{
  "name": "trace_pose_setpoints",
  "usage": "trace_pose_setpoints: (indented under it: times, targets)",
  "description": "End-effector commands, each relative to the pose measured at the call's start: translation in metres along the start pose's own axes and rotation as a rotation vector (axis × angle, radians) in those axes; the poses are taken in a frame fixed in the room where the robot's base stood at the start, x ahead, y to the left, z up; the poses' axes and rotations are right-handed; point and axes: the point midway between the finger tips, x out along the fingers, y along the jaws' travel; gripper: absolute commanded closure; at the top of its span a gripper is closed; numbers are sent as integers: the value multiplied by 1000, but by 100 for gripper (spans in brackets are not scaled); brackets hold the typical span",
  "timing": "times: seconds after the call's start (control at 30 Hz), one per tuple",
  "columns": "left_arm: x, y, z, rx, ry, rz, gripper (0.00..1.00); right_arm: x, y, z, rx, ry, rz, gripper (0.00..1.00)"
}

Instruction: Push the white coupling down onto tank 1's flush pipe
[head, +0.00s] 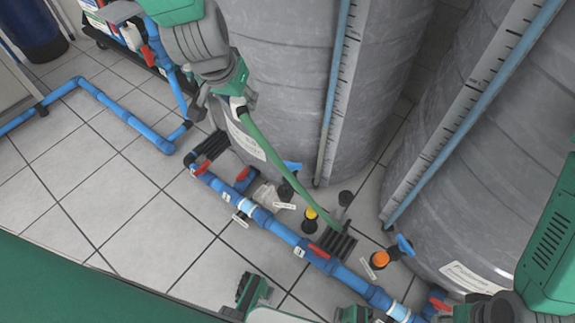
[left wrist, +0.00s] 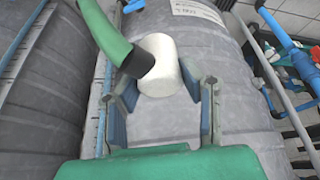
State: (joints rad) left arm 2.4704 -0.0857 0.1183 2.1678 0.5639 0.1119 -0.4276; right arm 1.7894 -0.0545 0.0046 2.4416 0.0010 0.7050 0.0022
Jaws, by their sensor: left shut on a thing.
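The white coupling (left wrist: 160,65) shows between and just past the blue-grey fingers of my left gripper (left wrist: 164,105) in the left wrist view. The black end of a green hose is joined to it. In the head view my left gripper (head: 222,103) is shut on the coupling (head: 237,102), high in front of the left grey tank (head: 285,70). The green hose (head: 275,160) runs from it down to the floor grate. I cannot tell which pipe is tank 1's flush pipe. My right gripper (head: 300,305) is partly cut off at the bottom edge; its opening is unclear.
A blue pipe run (head: 275,228) with red-handled valves crosses the floor in front of the tanks. Yellow-topped (head: 311,214) and orange-topped (head: 380,260) fittings stand near a dark floor grate (head: 338,243). A second grey tank (head: 480,150) is at right. Tiled floor at left is mostly clear.

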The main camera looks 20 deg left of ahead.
Motion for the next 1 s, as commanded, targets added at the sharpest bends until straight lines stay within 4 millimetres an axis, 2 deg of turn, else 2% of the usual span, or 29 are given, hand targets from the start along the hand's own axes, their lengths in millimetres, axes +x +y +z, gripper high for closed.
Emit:
trace_pose_setpoints:
  times: [0.13,0.27,0.47,0.7,0.9,1.0]
  targets:
    - [6,3,-2,20,-2,4,92,0,0,0,0,0,0,60]
    - [28,14,-2,108,-16,35,92,-2,0,0,0,0,0,60]
    - [92,42,8,346,-39,131,92,-5,0,0,0,1,0,60]
    - [171,71,37,620,-34,253,92,-10,0,-1,0,1,0,60]
    - [218,84,64,785,-17,324,92,-12,0,-1,0,1,0,60]
    - [232,88,74,834,-9,344,92,-13,0,-1,0,1,0,60]
